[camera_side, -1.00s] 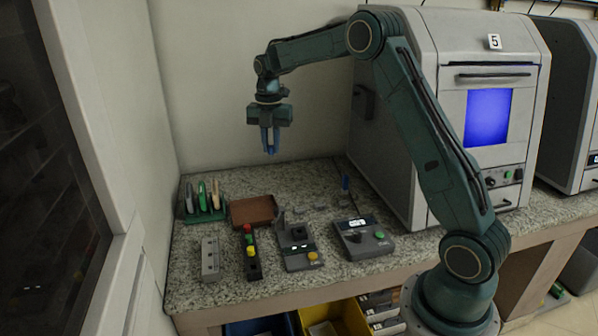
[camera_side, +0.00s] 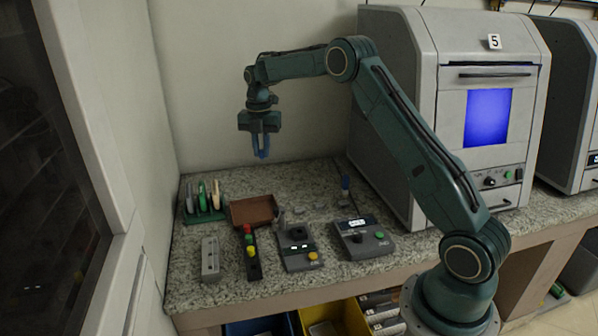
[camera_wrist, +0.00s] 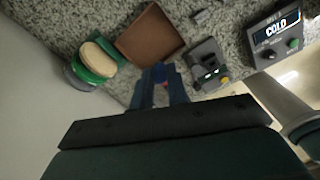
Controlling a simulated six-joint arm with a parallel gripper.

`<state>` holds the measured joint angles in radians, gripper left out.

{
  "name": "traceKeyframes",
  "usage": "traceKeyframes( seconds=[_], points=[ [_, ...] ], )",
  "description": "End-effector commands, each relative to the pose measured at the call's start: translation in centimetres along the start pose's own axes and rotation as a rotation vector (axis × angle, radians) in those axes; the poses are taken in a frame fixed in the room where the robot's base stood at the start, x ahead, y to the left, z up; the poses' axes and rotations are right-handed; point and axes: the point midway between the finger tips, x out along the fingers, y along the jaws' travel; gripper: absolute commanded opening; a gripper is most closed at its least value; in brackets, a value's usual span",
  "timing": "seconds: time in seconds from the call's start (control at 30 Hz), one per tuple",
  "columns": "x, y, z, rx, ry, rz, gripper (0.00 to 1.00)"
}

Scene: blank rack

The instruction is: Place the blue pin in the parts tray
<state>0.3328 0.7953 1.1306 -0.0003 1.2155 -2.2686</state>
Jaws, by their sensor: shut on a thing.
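My gripper (camera_side: 260,151) hangs pointing down, high above the back of the bench, and is shut on the blue pin (camera_side: 263,152). In the wrist view the pin (camera_wrist: 159,73) shows between my two fingers (camera_wrist: 160,88), partly hidden by them. The parts tray, a shallow brown open box (camera_side: 254,211), lies on the bench below my gripper. It also shows in the wrist view (camera_wrist: 150,40), just beyond the fingers, and looks empty. The pin is well above the tray, touching nothing but my gripper.
A green rack with upright blanks (camera_side: 204,200) stands left of the tray. In front are a grey block (camera_side: 210,260), a strip with coloured buttons (camera_side: 251,255), a grey fixture (camera_side: 298,252) and a control box (camera_side: 362,238). A large grey machine (camera_side: 395,110) stands right.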

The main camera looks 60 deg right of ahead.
Motion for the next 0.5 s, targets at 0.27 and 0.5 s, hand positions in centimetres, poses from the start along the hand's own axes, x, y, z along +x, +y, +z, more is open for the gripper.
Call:
traceKeyframes(
  seconds=[0.27, 0.5],
  points=[
    [5.3, -0.1, -0.1, 0.000, 0.003, -0.004, 0.00],
    [9.8, -0.1, -0.1, 0.000, 0.002, -0.003, 0.00]
  ],
)
